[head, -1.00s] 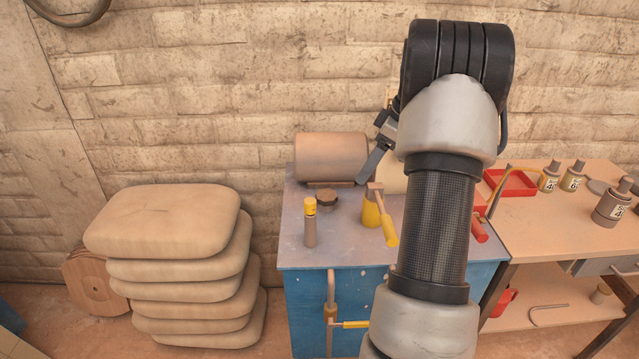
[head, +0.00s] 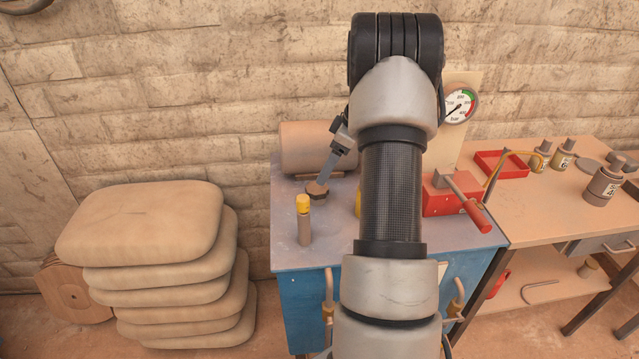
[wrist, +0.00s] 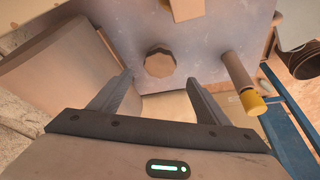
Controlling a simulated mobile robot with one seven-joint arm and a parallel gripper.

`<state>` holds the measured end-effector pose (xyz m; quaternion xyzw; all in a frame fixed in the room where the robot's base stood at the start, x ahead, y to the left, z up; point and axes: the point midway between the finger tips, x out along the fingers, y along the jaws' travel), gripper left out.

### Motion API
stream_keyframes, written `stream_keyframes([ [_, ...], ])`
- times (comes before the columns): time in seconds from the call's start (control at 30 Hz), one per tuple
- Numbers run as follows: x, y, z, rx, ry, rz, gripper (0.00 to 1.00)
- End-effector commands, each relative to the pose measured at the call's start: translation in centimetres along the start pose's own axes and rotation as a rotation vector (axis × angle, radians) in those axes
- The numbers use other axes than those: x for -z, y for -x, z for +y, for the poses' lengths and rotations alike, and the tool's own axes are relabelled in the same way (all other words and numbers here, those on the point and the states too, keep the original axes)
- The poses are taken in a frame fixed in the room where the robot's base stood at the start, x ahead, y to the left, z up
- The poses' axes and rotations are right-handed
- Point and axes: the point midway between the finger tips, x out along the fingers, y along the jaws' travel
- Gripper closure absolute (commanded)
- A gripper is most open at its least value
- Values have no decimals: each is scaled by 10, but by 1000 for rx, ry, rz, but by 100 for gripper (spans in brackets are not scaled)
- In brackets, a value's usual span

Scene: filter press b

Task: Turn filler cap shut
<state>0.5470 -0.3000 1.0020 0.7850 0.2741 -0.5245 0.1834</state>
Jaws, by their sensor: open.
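The filler cap is a brown, many-sided knob (head: 317,190) on the grey top of the blue cabinet, in front of a brown cylindrical tank. In the wrist view the cap (wrist: 159,62) lies just beyond the fingertips, roughly centred between them. My gripper (head: 322,178) reaches down from the upper right, its visible finger ending at the cap in the head view. In the wrist view my gripper (wrist: 160,79) has its two fingers wide apart with nothing between them. I cannot tell whether a finger touches the cap.
A yellow-topped post (head: 304,222) stands close in front of the cap; the wrist view shows it near the right finger. The tank (head: 305,148) is close behind. A red box with a lever (head: 445,192) and a gauge (head: 460,105) are right of my arm. Stacked sacks (head: 150,225) stand left.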

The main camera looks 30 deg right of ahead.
Motion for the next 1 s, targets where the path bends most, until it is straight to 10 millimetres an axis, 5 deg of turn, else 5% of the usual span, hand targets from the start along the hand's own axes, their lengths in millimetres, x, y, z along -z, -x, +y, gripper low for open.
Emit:
stream_keyframes([
  [0.2,0,-46,-1,3,0,0,30],
  [0.4,0,-70,0,1,1,0,30],
  [0.8,0,-77,0,0,0,1,30],
  [1.0,0,-76,0,0,0,1,64],
])
